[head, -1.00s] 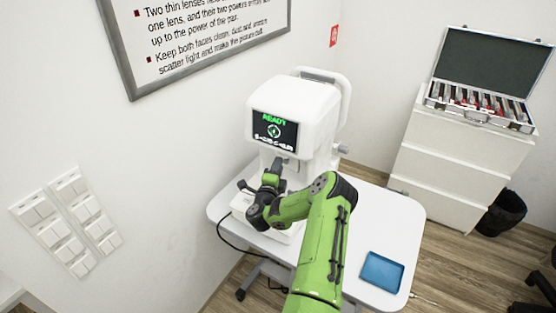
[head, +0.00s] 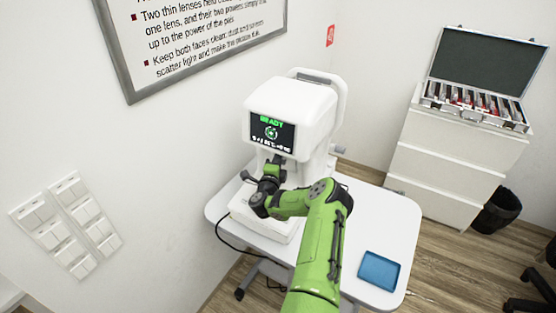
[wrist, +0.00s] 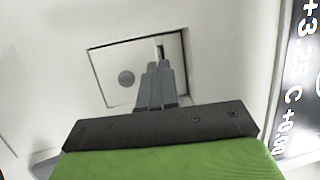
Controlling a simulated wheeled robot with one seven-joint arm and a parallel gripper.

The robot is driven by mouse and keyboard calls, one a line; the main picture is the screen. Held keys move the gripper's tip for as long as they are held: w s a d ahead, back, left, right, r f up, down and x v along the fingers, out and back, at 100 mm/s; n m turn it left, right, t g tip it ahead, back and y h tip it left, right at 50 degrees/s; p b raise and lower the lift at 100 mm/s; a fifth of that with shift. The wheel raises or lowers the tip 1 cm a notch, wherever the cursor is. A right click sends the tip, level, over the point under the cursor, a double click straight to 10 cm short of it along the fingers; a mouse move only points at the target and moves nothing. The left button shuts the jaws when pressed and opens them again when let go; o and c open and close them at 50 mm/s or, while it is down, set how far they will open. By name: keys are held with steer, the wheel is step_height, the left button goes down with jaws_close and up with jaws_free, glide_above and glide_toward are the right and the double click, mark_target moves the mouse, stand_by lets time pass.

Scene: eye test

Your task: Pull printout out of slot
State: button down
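The white eye-test machine (head: 292,105) stands on the small white table, its screen (head: 272,132) showing green "READY". In the wrist view a square panel (wrist: 110,62) with a round grey button (wrist: 126,78) lies in front of my gripper. A small pale strip (wrist: 158,44), possibly the printout, shows at a dark narrow opening just beyond my fingertips. My gripper (wrist: 158,66) has its fingers close together at this panel; they cover part of it. I cannot tell whether they hold the strip. In the head view my gripper (head: 274,163) is below the screen, partly hidden by my arm.
The white table (head: 400,222) bears a blue tray (head: 379,270) at the front right. A black cable (head: 225,240) hangs at the left edge. A drawer cabinet (head: 450,165) with an open lens case (head: 475,105) stands at the right, by a black bin (head: 497,211).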

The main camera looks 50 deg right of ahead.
steer(key=shift+a, duration=0.1)
steer(key=a, duration=0.7)
steer(key=shift+s+a+p, duration=0.15)
steer(key=shift+s+p, duration=0.15)
steer(key=shift+s, duration=0.05)
stand_by(0.4)
